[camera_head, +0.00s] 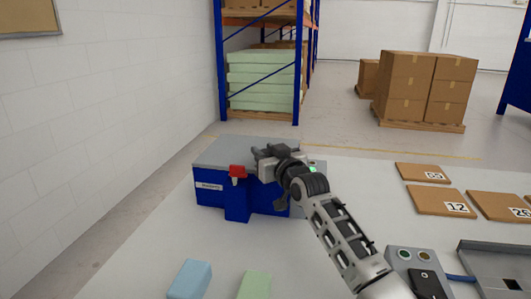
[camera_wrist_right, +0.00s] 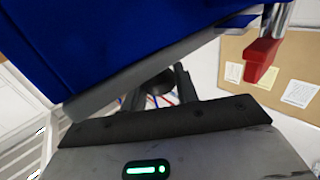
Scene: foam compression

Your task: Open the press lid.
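The press is a blue box (camera_head: 225,196) on the table, with a flat grey lid (camera_head: 228,150) lying shut on top. A red handle or latch (camera_head: 237,171) is on its front; it also shows in the right wrist view (camera_wrist_right: 262,58). My right gripper (camera_head: 259,160) is at the lid's right part, close beside the red handle. In the right wrist view, its dark fingers (camera_wrist_right: 160,92) stand apart, partly hidden by the press's blue and grey edge. I cannot tell whether they touch the lid. My left gripper is not in view.
A blue foam block (camera_head: 190,279) and a green one (camera_head: 254,285) lie in front of the press. Numbered brown boards (camera_head: 440,200) lie at the right, near a grey control box (camera_head: 408,258) and a metal tray (camera_head: 495,262). The table between is clear.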

